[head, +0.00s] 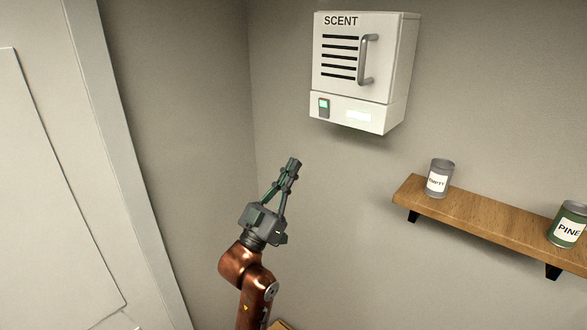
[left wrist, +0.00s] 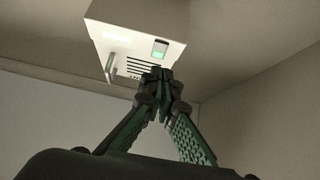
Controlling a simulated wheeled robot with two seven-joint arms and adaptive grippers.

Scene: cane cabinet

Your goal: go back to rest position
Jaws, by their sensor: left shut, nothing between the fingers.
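My left gripper (head: 292,166) is raised in front of the corner walls, below and left of the white SCENT box (head: 335,68). Its fingers are shut together with nothing between them. In the left wrist view the shut fingertips (left wrist: 162,78) overlap the lower part of the picture of the white box (left wrist: 140,35), with a gap of air to it in the head view. The box door, with its grey handle (head: 367,60), looks closed. My right gripper is in neither view.
A wooden shelf (head: 480,222) on the right wall holds a grey can (head: 440,178) with a partly readable label and a green PINE can (head: 568,225). A pale door (head: 50,180) stands at the left. The wall space between gripper and shelf is clear.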

